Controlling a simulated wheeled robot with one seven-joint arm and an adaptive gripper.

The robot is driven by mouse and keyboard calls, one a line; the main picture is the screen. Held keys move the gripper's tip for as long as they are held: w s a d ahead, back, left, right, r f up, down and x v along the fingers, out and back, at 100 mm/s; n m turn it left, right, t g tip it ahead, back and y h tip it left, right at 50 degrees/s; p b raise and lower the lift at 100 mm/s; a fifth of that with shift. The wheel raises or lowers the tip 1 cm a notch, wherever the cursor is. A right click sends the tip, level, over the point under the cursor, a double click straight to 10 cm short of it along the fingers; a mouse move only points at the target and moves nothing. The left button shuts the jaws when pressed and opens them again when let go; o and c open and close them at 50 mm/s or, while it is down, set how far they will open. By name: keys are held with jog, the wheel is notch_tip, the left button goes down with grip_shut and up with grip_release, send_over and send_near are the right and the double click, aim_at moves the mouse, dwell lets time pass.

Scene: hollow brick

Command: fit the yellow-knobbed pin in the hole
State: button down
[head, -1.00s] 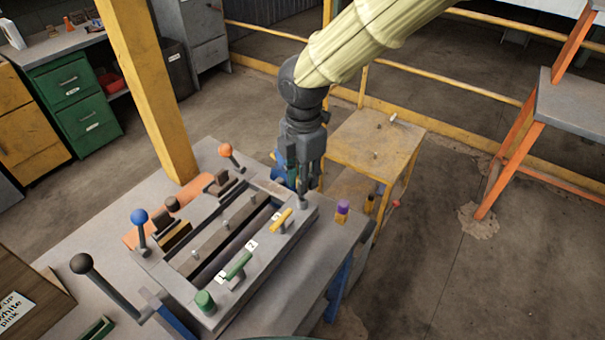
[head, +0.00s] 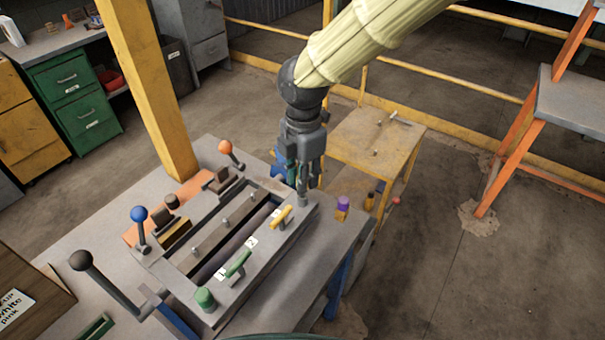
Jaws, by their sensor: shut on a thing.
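My gripper (head: 308,186) points down over the far right corner of the grey fixture (head: 263,262) on the bench. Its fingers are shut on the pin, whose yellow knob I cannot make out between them. A short grey post (head: 302,200) shows just under the fingertips at the fixture's corner. I cannot tell whether it is the pin's shank or part of the fixture. The hole is hidden, so I cannot tell how deep the pin sits.
A yellow handle (head: 282,217), a green handle (head: 238,264) and a green knob (head: 205,299) stand on the fixture's near rail. A purple-topped peg (head: 342,205) stands right of my gripper.

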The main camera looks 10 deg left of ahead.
jog(key=shift+f+b, duration=0.3)
jog(key=shift+f, duration=1.1)
dwell(0.6)
jog(key=c, duration=1.2)
grip_release()
jog(key=shift+r, duration=0.1)
notch_tip(320, 180, up, 12)
jog(key=shift+f, duration=0.1)
